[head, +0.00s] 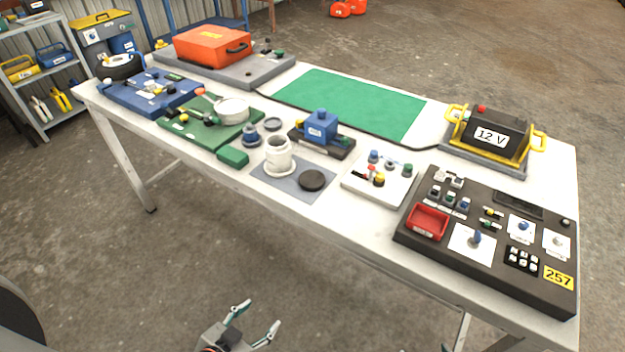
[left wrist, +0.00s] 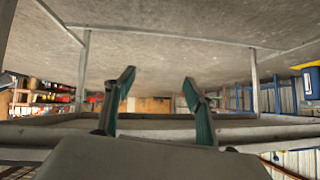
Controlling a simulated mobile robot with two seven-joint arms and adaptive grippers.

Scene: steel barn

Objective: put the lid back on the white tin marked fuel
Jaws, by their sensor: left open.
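A white tin (head: 278,154) stands upright on a grey-blue mat (head: 268,178) near the front edge of the table. Its top looks uncovered; I cannot read any marking on it. A dark round lid (head: 312,180) lies flat on the same mat, right of the tin and apart from it. My left gripper (head: 259,314) is open and empty, low in front of the table and well away from tin and lid. Its two spread fingers also show in the left wrist view (left wrist: 158,82), with neither tin nor lid in that view. My right gripper is not in view.
Left of the tin are a green board (head: 205,132) and a small green box (head: 232,157). Behind it a blue item (head: 320,126) stands on a dark base. A white switch plate (head: 380,185) and a black panel (head: 480,265) lie right. A bare green mat (head: 350,100) lies behind.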

